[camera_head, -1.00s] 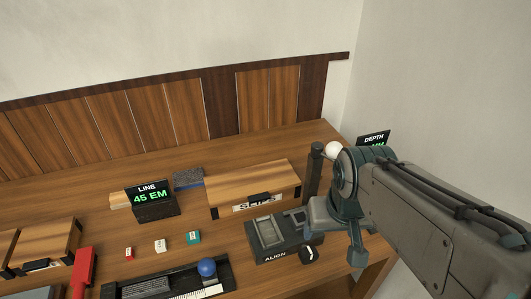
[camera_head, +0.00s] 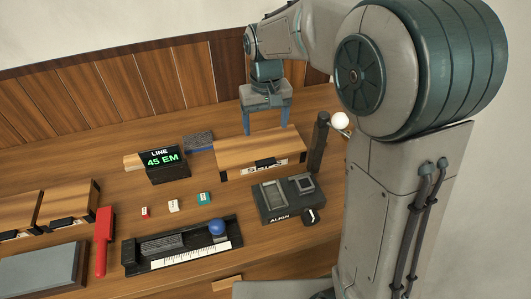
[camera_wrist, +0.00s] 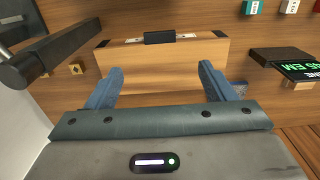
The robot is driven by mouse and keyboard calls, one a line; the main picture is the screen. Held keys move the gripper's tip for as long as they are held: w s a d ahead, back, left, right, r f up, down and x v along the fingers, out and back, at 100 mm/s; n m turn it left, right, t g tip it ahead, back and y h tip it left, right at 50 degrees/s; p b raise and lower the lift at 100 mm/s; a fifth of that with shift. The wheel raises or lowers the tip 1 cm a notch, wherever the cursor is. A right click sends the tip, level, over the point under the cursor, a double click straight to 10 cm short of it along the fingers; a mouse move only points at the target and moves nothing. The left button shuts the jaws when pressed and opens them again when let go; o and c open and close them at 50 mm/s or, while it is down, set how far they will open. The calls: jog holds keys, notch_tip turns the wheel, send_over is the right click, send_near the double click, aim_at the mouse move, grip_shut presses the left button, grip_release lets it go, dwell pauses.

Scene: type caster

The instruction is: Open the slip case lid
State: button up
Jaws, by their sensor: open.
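The slip case (camera_head: 262,152) is a wooden box with a closed lid, a dark handle and a partly hidden label on its front, standing toward the back right of the desk. In the wrist view the slip case (camera_wrist: 160,58) lies ahead of the fingers, its dark handle (camera_wrist: 160,37) at the far edge. My gripper (camera_head: 266,130) is open, with its blue fingers pointing down at the back edge of the case. The fingers (camera_wrist: 160,82) are spread and empty in the wrist view. I cannot tell whether they touch the lid.
A dark post with a white ball (camera_head: 340,121) stands right of the case. The ALIGN device (camera_head: 288,198) sits in front of it. The LINE display (camera_head: 164,163) stands to the left. Small blocks (camera_head: 174,206), a ruler tray (camera_head: 182,246) and a red tool (camera_head: 103,241) lie nearer.

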aim_at(266, 162)
notch_tip(266, 162, down, 13)
jog(key=shift+f+p, duration=0.2)
jog(key=shift+p, duration=0.4)
